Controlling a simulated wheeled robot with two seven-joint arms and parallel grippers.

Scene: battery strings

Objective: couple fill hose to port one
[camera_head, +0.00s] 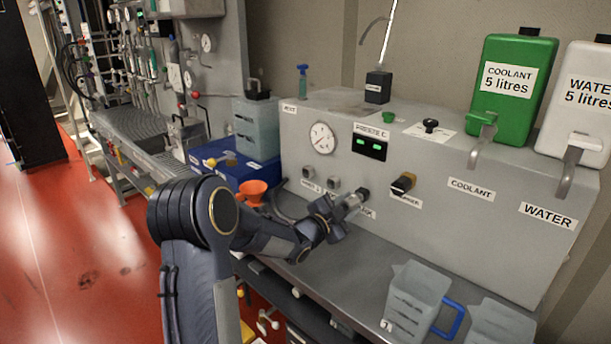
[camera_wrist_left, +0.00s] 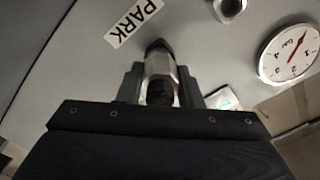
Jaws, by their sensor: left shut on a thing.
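My left gripper (camera_head: 338,220) is at the grey panel. It is shut on the metal coupling of the fill hose (camera_head: 351,201), which shows between the jaws in the left wrist view (camera_wrist_left: 160,66). The coupling's front end meets or nearly meets the black park fitting (camera_head: 363,194), beside the PARK label (camera_wrist_left: 133,22). I cannot tell whether they are still engaged. A dark grey hose (camera_head: 279,203) curves behind my arm. Two metal ports (camera_head: 308,172) (camera_head: 333,183) are left of the park fitting; their labels are too small to read surely. My right gripper is not in view.
A pressure gauge (camera_head: 321,138) and green display (camera_head: 370,142) are above the ports.

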